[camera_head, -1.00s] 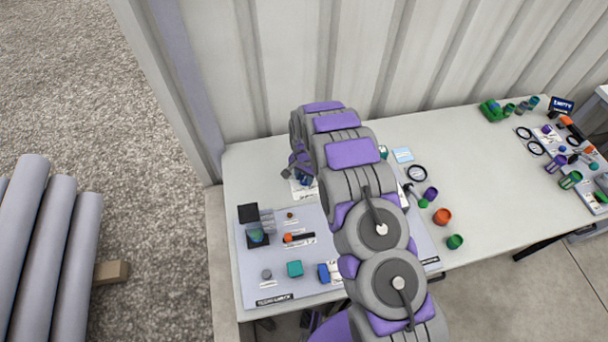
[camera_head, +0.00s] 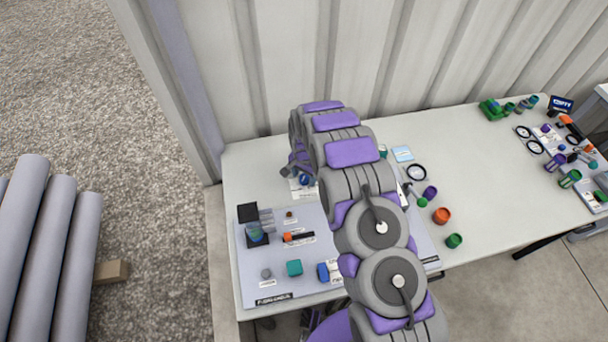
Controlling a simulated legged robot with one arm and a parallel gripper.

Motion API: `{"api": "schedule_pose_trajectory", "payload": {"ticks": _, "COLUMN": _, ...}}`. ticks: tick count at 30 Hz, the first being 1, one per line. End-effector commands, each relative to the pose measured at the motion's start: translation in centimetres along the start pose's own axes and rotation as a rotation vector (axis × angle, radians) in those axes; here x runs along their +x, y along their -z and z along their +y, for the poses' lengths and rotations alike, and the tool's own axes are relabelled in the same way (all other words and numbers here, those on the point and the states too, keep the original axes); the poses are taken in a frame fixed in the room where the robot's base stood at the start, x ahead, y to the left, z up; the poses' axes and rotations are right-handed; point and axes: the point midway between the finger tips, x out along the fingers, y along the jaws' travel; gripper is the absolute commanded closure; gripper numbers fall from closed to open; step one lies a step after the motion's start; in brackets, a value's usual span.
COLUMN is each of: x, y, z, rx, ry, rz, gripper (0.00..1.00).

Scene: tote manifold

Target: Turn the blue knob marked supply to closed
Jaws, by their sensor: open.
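A round blue knob (camera_head: 305,181) sits on a white label plate near the back edge of the grey panel, left of my arm. It is small in the picture, and its marking and pointer direction cannot be read. My gripper (camera_head: 294,168) is open, just above and to the left of the knob, partly hidden behind my arm. It looks apart from the knob, though contact cannot be ruled out at this size.
The grey panel (camera_head: 256,282) also bears a black-topped fixture (camera_head: 248,213), an orange-and-black handle (camera_head: 298,237), a teal block (camera_head: 294,268) and a blue block (camera_head: 323,272). Loose coloured fittings, including an orange cup (camera_head: 441,215), lie right of my arm.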

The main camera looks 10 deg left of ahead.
Motion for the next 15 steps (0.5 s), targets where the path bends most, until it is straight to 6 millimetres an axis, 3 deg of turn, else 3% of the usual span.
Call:
{"api": "schedule_pose_trajectory", "payload": {"ticks": 8, "x": -1.2, "y": 0.0, "z": -0.1, "rx": 0.000, "ry": 0.001, "rz": 0.001, "gripper": 0.35}}
{"api": "schedule_pose_trajectory", "payload": {"ticks": 15, "x": -6.1, "y": 0.1, "z": -0.2, "rx": -0.001, "ry": 0.005, "rz": 0.006, "gripper": 0.35}}
